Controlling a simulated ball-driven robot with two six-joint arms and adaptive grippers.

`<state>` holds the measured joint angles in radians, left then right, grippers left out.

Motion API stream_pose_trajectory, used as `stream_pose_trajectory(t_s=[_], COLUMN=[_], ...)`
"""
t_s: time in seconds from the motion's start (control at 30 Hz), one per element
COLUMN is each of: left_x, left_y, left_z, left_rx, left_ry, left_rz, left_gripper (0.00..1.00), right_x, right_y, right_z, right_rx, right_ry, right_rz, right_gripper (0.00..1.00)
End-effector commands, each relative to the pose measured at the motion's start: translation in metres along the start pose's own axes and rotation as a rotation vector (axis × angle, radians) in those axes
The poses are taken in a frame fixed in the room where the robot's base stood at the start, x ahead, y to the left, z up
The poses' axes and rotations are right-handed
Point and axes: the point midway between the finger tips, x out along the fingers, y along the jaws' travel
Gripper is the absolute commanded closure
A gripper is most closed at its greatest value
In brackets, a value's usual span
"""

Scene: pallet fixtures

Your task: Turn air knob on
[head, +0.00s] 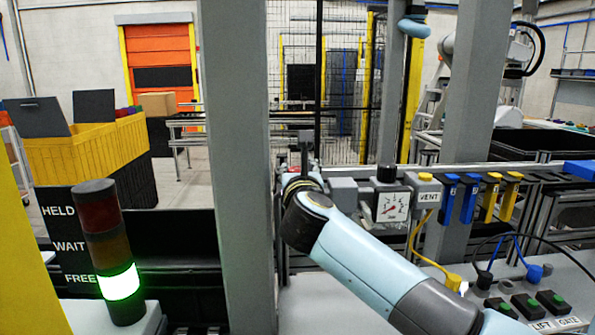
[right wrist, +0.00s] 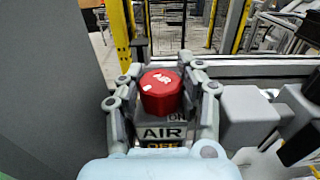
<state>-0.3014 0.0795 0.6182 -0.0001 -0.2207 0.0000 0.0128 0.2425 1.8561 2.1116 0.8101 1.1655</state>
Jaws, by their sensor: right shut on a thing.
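The red air knob (right wrist: 160,94) sits on a grey unit with a label (right wrist: 163,132) reading AIR, with ON above it and OFF below, partly covered. A white mark on the knob's top points toward the upper left. My right gripper (right wrist: 167,76) has one finger on each side of the knob and is shut on it. My left gripper is in neither view.
Right of the knob are a pressure gauge (head: 390,207), a VENT block (head: 425,192) and blue and yellow clips. A grey post (head: 237,150) stands close on the left. A signal tower (head: 110,250) glows green beside FREE.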

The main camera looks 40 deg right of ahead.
Motion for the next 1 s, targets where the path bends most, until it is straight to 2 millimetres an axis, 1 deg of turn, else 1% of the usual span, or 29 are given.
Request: stream_pose_trajectory(t_s=[0.27, 0.57, 0.77, 0.9, 1.0], left_x=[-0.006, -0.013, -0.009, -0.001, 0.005], left_y=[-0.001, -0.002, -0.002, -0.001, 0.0], left_z=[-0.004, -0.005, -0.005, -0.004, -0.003], left_rx=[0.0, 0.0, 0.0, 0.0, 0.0], left_ry=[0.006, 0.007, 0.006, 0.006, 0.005], left_rz=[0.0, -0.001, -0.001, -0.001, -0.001], left_gripper=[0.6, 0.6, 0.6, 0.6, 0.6], right_x=[0.0, 0.0, 0.0, 0.0, 0.0], right_y=[-0.001, -0.002, -0.002, -0.001, -0.001], right_z=[0.001, 0.0, -0.002, -0.004, -0.004], right_rx=[-0.004, -0.008, -0.008, -0.006, -0.004], right_ry=[0.001, 0.0, 0.002, 0.003, 0.003], right_rz=[0.067, 0.288, 0.468, 0.576, 0.626], right_gripper=[0.97, 0.97, 0.97, 0.97, 0.97])
